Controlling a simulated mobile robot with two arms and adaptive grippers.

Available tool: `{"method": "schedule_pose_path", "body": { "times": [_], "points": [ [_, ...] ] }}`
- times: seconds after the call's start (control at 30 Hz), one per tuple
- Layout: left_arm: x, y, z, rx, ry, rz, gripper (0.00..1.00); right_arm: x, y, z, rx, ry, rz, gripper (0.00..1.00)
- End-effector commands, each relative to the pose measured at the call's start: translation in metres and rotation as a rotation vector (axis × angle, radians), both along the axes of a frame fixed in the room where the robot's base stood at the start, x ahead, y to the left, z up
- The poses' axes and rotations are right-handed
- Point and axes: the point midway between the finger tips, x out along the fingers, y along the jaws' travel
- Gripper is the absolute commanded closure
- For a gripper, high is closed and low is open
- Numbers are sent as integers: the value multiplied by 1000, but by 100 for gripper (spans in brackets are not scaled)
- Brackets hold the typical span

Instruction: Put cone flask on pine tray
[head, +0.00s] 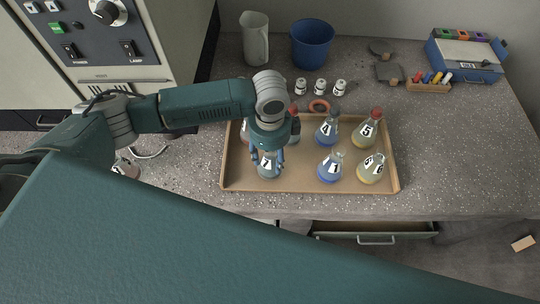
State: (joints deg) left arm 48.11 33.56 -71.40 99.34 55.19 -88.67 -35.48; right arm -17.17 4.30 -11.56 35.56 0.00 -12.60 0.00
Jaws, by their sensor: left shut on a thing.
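The pine tray (310,186) lies on the bench and holds several cone flasks. My left gripper (267,156) points down over the tray's front left part and is shut on a cone flask labelled 7 (268,171). That flask is upright, inside the tray's outline; I cannot tell whether its base touches the tray floor. To its right stand blue flasks labelled 4 (327,129) and 1 (331,168), and yellowish flasks labelled 5 (365,130) and 6 (371,169). More flasks behind my wrist are partly hidden. My right gripper is not in view.
Another flask (126,168) stands on the bench at left, partly hidden by my arm. Behind the tray are small white jars (319,87), a red ring (319,105), a blue bucket (312,45) and a pitcher (255,39). The bench right of the tray is clear.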

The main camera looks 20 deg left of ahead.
Motion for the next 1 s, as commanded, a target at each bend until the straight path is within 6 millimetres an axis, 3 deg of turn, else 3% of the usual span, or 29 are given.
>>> {"method": "schedule_pose_path", "body": {
  "times": [0.13,0.17,0.27,0.67,1.0],
  "points": [
    [0,0,-1,0,0,0,88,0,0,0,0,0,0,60],
    [0,0,-2,0,1,0,50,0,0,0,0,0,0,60],
    [0,0,-2,0,0,0,33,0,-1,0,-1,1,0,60],
    [1,0,7,-1,-3,0,33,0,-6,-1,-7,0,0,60],
    [2,0,74,-2,-6,-1,33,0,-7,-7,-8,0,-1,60]
  ]
}}
